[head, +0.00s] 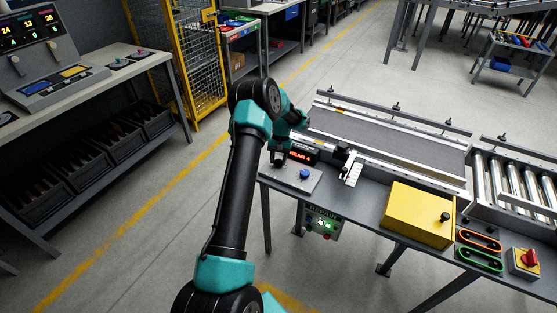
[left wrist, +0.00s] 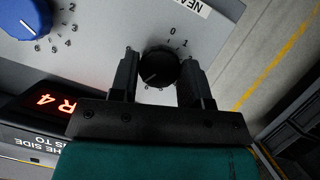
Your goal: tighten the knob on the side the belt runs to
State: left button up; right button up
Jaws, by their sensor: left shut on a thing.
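My left gripper (left wrist: 160,72) is shut on a black knob (left wrist: 160,66), with one finger on each side of it. The knob sits on a grey panel with a printed number scale. A blue knob (left wrist: 25,12) with its own scale is beside it, untouched; it also shows in the head view (head: 305,174). In the head view my left gripper (head: 279,158) is at the left end of the conveyor belt (head: 390,130), and the black knob is hidden there. A red-lit display (head: 303,156) stands by the panel. My right gripper is not in view.
A yellow box (head: 415,213) with a black knob stands at the bench front. Right of it are orange and green handles (head: 479,240) and a red rotary switch (head: 529,258). Metal rollers (head: 510,185) continue beyond the belt. A white ruled plate (head: 352,170) stands close to the panel.

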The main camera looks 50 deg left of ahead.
pick_arm(q)
jog(key=o, duration=0.9)
jog(key=v, duration=1.7)
jog(key=shift+d+r, duration=0.1)
jog(key=shift+r, duration=0.15)
